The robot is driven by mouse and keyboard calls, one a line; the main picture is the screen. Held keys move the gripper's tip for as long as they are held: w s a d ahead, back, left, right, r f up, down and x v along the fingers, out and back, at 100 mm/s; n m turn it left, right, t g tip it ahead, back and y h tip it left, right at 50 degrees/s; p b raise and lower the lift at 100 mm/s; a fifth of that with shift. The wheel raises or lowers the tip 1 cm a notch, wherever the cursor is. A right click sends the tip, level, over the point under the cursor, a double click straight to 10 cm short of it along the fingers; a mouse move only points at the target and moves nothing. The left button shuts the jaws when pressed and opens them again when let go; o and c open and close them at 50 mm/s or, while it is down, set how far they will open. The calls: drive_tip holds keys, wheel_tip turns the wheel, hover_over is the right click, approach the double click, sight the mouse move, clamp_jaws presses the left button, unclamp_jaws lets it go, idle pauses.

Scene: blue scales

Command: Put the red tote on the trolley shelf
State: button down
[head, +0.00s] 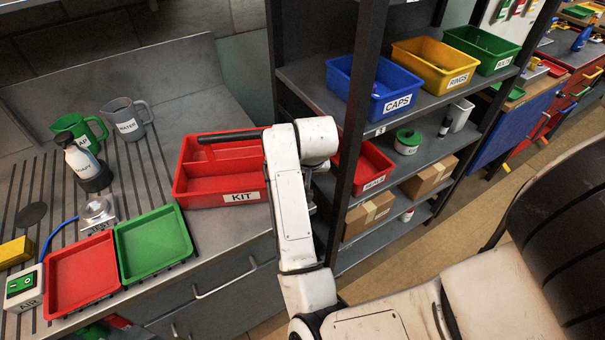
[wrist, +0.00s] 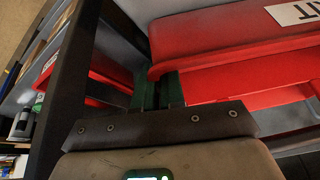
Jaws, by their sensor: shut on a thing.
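The red tote (head: 222,186), labelled KIT, has a dark bar handle across its top and a divider inside. In the head view it is at the right edge of the grey bench; I cannot tell whether it rests there or is slightly raised. Its red side and rim fill the upper right of the wrist view (wrist: 210,45). My gripper (wrist: 160,88) is shut on the tote's rim near one end, its green-padded fingers close together. In the head view my arm hides most of the gripper and the tote's right end. I cannot make out a trolley.
A dark-framed rack (head: 365,100) stands right of the tote, its post close to my arm. It holds blue (head: 375,88), yellow (head: 433,70) and green bins, a red bin (head: 372,168) and cartons. Red (head: 82,275) and green trays (head: 152,245) and jugs occupy the bench.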

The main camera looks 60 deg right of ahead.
drive_tip(key=c, duration=1.7)
unclamp_jaws()
drive_tip(key=shift+f, duration=0.15)
drive_tip(key=o, duration=0.5)
drive_tip(key=v, duration=1.2)
